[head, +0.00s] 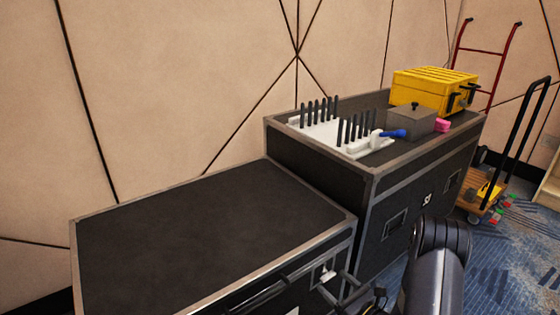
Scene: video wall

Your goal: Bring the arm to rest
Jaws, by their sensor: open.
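My arm (438,262) rises dark and bent at the bottom right of the head view, in front of the black cases. My gripper (334,284) shows at the bottom edge, partly cut off by the frame. Its two fingers are apart, with nothing seen between them. It appears in front of the near case's front face; whether it touches the case I cannot tell.
The low black case (200,235) has a bare top. The taller case (385,172) carries a white rack (330,133) with black pegs, a blue-handled tool (392,133), a grey box (412,122), a pink item (442,125) and a yellow box (433,88). Trolleys stand at right.

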